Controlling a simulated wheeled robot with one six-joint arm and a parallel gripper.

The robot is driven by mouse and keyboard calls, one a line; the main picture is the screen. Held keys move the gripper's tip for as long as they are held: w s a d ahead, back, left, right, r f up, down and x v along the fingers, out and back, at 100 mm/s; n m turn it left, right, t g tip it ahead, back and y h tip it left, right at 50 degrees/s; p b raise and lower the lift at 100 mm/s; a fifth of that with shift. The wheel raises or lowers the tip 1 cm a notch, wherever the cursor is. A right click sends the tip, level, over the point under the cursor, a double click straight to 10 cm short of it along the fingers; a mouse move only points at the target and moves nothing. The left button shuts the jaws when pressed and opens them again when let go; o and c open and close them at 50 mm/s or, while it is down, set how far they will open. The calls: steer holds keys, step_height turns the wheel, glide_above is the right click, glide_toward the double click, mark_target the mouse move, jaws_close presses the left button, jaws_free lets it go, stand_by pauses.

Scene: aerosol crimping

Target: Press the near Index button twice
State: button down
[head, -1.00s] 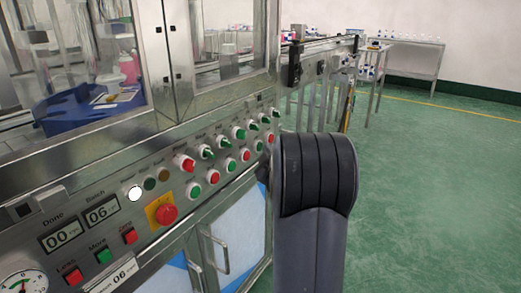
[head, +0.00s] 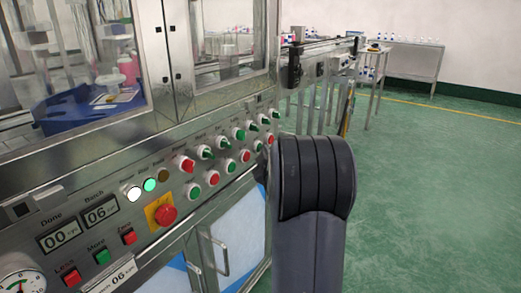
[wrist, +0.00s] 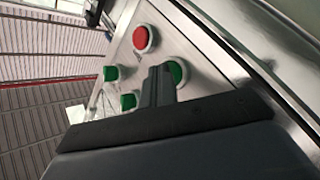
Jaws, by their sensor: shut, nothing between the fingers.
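In the wrist view my gripper (wrist: 160,72) is shut, its dark fingers reaching to the machine panel (wrist: 205,45). A green round button (wrist: 177,72) lies right behind and beside the fingertips, partly hidden by them; I cannot tell whether they touch it. A red button (wrist: 144,38) sits close by, and green switches (wrist: 110,73) lie to the left. No label is readable here, so I cannot tell which is the near Index button. In the head view my arm hides the gripper and that end of the panel.
The head view shows the panel's rows of buttons, with a red emergency stop (head: 165,215) on a yellow plate, a lit white lamp (head: 132,193) and a lit green lamp (head: 150,185). Counter displays (head: 60,236) sit at the left. The green floor (head: 430,190) on the right is clear.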

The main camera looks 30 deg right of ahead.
stand_by(0.3)
steer(key=shift+s+d, duration=0.3)
steer(key=shift+s, duration=0.55)
steer(key=s, duration=0.1)
steer(key=s+d, duration=0.1)
steer(key=s, duration=0.1)
steer(key=s+d+b, duration=0.1)
steer(key=shift+s, duration=0.2)
stand_by(0.7)
steer(key=w+p, duration=0.2)
steer(key=p, duration=0.1)
steer(key=shift+a+r, duration=0.2)
steer(key=shift+a, duration=0.2)
